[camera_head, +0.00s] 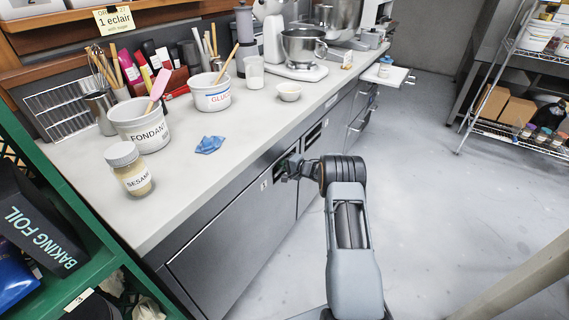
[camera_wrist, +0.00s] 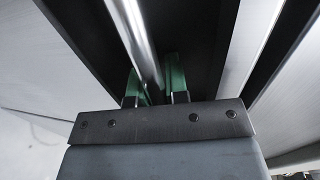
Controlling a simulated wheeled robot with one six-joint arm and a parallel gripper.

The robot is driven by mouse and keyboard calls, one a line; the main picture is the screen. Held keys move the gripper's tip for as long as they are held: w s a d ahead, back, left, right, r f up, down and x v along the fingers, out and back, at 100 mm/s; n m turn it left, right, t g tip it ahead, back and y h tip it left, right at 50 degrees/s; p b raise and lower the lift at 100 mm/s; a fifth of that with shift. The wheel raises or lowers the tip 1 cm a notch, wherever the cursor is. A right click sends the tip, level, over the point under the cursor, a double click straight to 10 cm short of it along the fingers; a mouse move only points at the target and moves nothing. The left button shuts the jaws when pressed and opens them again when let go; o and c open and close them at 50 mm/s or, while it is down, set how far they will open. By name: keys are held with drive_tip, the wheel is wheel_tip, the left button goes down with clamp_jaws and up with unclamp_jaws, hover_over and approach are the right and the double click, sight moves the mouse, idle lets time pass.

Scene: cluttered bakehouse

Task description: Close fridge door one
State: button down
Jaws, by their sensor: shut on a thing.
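Fridge door one (camera_head: 225,245) is the grey front panel under the worktop, with a small number label near its top right corner. It looks about in line with the counter front; I cannot tell whether a small gap is left. My gripper (camera_head: 284,167) is at the upper right of this door. In the wrist view, my gripper (camera_wrist: 154,84) has its green fingers on both sides of a shiny metal bar handle (camera_wrist: 139,42) and is shut on it. Dark strips lie on both sides of the bar. The fingertips are partly hidden in the head view.
The worktop (camera_head: 190,185) holds a fondant tub (camera_head: 140,125), a glucose tub (camera_head: 211,93), a sesame jar (camera_head: 130,170) and a blue cloth (camera_head: 209,145). A drawer (camera_head: 385,75) stands out farther along the counter. The floor (camera_head: 430,190) to the right is clear.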

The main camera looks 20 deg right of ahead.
drive_tip(key=c, duration=1.4)
unclamp_jaws()
drive_tip(key=shift+w+a+r, duration=0.15)
drive_tip(key=shift+a+r, duration=0.1)
drive_tip(key=shift+r, duration=0.05)
drive_tip(key=shift+d, duration=0.1)
drive_tip(key=p+v, duration=0.2)
drive_tip(key=v, duration=1.2)
drive_tip(key=shift+f, duration=0.3)
drive_tip(key=shift+d, duration=0.1)
